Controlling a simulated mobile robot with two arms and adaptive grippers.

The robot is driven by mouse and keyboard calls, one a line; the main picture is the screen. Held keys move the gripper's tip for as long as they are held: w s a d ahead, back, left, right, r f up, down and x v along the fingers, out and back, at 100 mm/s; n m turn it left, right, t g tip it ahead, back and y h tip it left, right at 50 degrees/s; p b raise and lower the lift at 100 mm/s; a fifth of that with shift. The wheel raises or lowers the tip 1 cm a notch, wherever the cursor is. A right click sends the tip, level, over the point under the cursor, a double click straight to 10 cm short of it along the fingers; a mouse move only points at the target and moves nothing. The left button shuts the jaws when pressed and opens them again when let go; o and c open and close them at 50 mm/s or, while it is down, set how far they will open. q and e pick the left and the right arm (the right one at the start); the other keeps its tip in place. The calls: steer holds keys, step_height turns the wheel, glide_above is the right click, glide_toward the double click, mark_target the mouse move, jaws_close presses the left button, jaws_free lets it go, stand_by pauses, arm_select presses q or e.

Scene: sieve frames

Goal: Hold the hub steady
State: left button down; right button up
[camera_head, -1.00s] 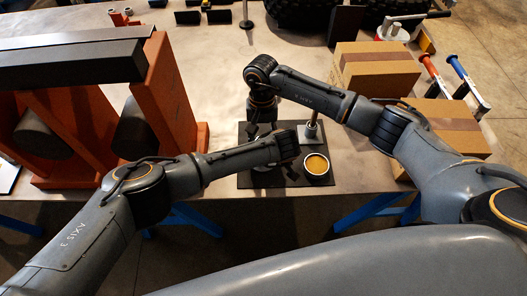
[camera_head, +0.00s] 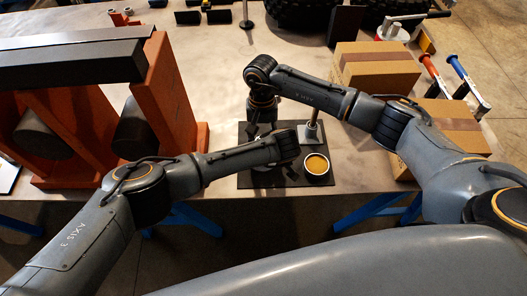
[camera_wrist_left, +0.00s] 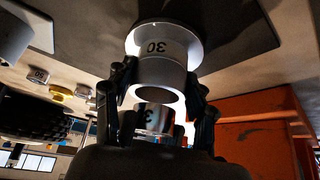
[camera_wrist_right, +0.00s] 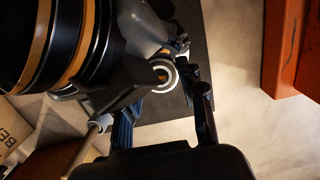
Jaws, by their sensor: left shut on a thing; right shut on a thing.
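A white flanged hub (camera_wrist_left: 157,72) marked 30 fills the middle of the left wrist view. My left gripper (camera_wrist_left: 160,105) has its fingers on both sides of the hub and is shut on it.
A white-rimmed cup (camera_head: 317,165) with amber contents stands right of my left gripper. A metal post (camera_head: 314,132) rises behind it. Cardboard boxes (camera_head: 375,68) stand at the right, an orange frame (camera_head: 170,95) at the left.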

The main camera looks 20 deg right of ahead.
steer(key=shift+f, duration=0.65)
stand_by(0.5)
steer(key=o, duration=1.3)
steer(key=shift+o, duration=0.2)
steer(key=shift+d, duration=0.1)
steer(key=shift+w+d+r, duration=0.1)
steer(key=shift+w+r, duration=0.05)
steer(key=shift+r, duration=1.15)
steer(key=shift+w+a+r, duration=0.1)
steer(key=shift+w+r, duration=0.05)
steer(key=shift+r, duration=1.2)
steer(key=shift+w+d+r, duration=0.1)
steer(key=shift+w+r, duration=0.05)
steer(key=shift+r, duration=1.15)
arm_select(q)
steer(key=shift+c, duration=1.9)
jaws_free()
steer(key=shift+r, duration=0.1)
